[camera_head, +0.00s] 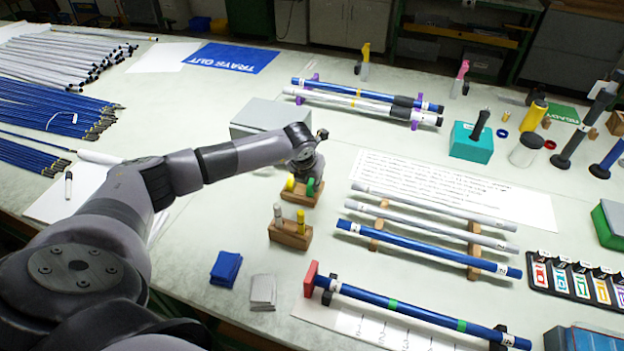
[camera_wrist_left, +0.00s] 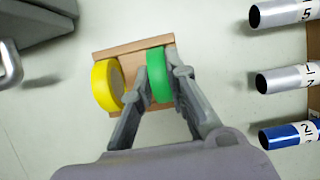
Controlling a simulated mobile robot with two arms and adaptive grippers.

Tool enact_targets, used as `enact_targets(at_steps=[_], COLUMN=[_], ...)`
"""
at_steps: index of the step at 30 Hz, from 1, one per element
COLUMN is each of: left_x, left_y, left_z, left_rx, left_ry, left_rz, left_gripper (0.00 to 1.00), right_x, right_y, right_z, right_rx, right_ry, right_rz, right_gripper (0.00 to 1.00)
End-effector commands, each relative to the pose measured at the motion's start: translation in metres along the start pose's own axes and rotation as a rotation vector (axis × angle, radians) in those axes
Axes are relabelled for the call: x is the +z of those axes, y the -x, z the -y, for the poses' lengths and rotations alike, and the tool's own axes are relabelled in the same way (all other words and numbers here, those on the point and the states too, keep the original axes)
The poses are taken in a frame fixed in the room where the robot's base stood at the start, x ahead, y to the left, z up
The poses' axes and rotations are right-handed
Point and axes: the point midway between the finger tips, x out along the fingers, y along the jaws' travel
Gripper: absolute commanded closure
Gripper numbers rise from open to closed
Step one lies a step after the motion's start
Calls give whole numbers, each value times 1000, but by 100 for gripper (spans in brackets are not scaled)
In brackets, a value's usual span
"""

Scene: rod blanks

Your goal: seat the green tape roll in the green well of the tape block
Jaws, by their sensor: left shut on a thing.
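The green tape roll (camera_wrist_left: 160,76) is between the fingers of my left gripper (camera_wrist_left: 162,78), which is shut on it. In the head view the green roll (camera_head: 311,185) shows just below my left gripper (camera_head: 309,178). The roll stands on edge at the right part of the wooden tape block (camera_head: 299,198). The block also shows in the left wrist view (camera_wrist_left: 128,52). The fingers hide the roll's lower part, so I cannot tell how deep it sits in the green well. A yellow tape roll (camera_wrist_left: 107,86) stands at the block's left end. My right gripper is not in view.
A second wooden block (camera_head: 290,236) with upright pieces stands just in front. A grey box (camera_head: 262,118) is behind left. Rods lie on wooden supports to the right, including a blue rod (camera_head: 425,247). Blue cloth (camera_head: 226,268) lies near the front edge.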

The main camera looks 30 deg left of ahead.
Motion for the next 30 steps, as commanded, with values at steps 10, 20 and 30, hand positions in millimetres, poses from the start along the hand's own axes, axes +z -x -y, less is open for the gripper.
enact_targets(at_steps=[10,20,30], left_x=[-1,-1,1], left_y=[-2,-2,21], left_z=[0,0,0], left_rx=[0,0,-1], left_ry=[0,0,0], left_rz=[0,0,4], left_gripper=[74,66,66], right_x=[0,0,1], right_y=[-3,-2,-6], right_z=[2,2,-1], right_rx=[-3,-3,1], right_ry=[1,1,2], right_rz=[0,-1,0], right_gripper=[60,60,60])
